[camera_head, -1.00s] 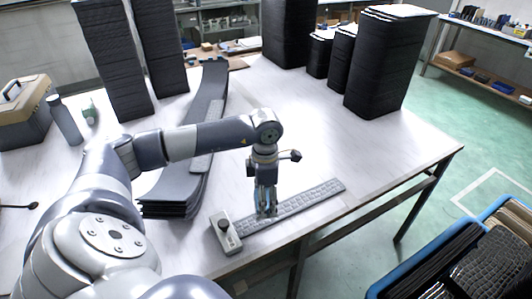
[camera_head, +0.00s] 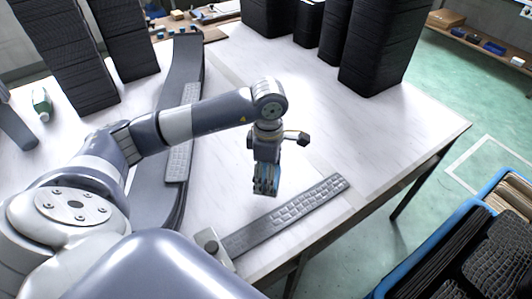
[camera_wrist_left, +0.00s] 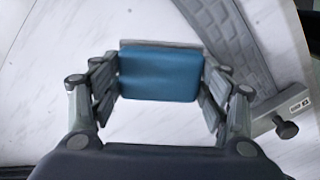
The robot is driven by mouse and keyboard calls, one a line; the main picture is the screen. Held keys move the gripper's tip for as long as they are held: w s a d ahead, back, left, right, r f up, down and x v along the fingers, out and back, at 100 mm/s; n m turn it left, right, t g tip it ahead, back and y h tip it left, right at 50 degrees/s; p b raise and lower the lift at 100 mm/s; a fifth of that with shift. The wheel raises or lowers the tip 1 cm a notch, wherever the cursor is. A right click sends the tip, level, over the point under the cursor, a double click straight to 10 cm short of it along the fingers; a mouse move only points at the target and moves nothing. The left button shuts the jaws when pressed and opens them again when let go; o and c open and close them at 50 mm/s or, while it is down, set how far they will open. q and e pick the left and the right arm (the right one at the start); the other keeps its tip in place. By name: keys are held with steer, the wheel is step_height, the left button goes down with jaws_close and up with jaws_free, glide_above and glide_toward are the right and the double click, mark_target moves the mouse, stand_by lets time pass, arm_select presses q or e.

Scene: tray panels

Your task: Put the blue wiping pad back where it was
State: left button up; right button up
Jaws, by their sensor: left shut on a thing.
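The blue wiping pad (camera_wrist_left: 160,75) is held between the fingers of my left gripper (camera_wrist_left: 158,88), with a grey strip along its far edge. In the head view my left gripper (camera_head: 265,185) points down over the white table, left of and behind the grey textured panel (camera_head: 300,210). In the wrist view the pad is apart from the panel (camera_wrist_left: 222,35), with bare table around it. A grey block with a dark knob (camera_head: 211,246) sits at the panel's near left end. My right gripper is not in view.
A stack of long panels (camera_head: 165,115) lies left of my gripper, partly behind my arm. Tall dark stacks (camera_head: 375,45) stand at the back. A green bottle (camera_head: 41,103) stands at the left. A blue-rimmed crate (camera_head: 440,235) is beyond the table's right edge. The table's middle is clear.

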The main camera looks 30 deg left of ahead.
arm_select(q)
steer(key=w+a, duration=0.1)
steer(key=w, duration=0.1)
steer(key=w+a+p, duration=0.1)
steer(key=w+a, duration=0.1)
steer(key=w, duration=0.1)
steer(key=w+a, duration=0.2)
steer(key=shift+w+a+f, duration=0.15)
steer(key=shift+w+f, duration=0.1)
steer(key=shift+f, duration=0.15)
steer(key=shift+w+a+p, duration=0.15)
steer(key=shift+p, duration=0.15)
steer(key=shift+w+f, duration=0.1)
steer(key=shift+f, duration=0.4)
step_height(320, 180, down, 2)
steer(key=shift+f+p, duration=0.1)
steer(key=shift+p, duration=0.5)
steer(key=shift+f, duration=0.35)
steer(key=o, duration=1.1)
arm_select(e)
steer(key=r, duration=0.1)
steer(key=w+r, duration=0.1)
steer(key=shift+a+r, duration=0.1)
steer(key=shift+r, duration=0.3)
